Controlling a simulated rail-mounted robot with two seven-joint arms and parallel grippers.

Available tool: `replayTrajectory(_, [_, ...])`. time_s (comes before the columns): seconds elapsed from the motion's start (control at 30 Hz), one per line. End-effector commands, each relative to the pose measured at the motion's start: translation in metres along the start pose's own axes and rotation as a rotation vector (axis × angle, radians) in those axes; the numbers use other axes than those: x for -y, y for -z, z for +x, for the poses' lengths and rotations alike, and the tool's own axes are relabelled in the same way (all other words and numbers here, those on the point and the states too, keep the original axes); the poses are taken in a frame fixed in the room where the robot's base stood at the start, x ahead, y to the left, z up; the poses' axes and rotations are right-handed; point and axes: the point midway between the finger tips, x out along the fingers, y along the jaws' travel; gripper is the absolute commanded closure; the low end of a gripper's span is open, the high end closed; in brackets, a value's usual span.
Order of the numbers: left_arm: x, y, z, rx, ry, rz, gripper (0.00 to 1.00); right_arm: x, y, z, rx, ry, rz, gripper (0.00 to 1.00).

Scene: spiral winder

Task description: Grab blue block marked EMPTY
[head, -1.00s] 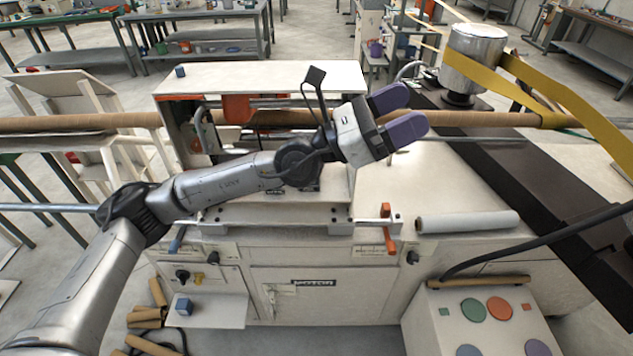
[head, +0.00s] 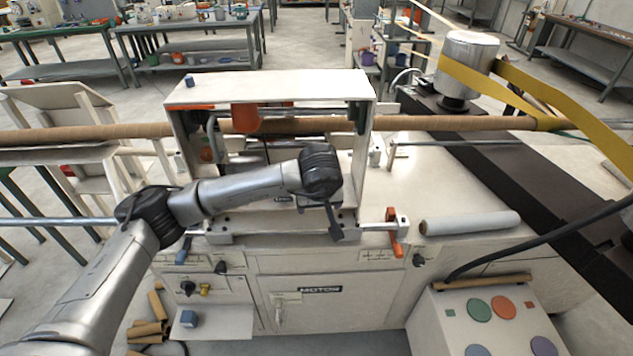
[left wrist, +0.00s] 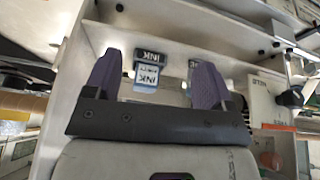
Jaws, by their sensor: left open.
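Two small blue blocks show in the head view: one (head: 190,80) on top of the white machine frame, one (head: 189,318) on the low white shelf at the front left. No marking is readable on either. My right gripper is not in view.
The white machine frame (head: 275,88) stands around the reach of my left arm. A long brown tube (head: 80,132) runs across through it. A white roll (head: 468,223) lies on the bench at right. An orange-handled clamp (head: 394,238) stands at the front edge.

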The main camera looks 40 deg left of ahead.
Motion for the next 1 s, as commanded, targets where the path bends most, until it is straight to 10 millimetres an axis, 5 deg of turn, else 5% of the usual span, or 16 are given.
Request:
replayTrajectory(0.17, [0.001, 0.005, 0.002, 0.002, 0.007, 0.087, 0.23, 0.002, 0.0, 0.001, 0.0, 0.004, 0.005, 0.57])
replayTrajectory(0.6, [-0.006, 0.064, 0.028, 0.003, 0.003, 0.096, 0.23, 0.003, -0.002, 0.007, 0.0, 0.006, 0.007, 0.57])
replayTrajectory(1.0, [-0.008, 0.087, 0.037, 0.004, 0.003, 0.095, 0.23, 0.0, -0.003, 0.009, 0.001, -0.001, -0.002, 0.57])
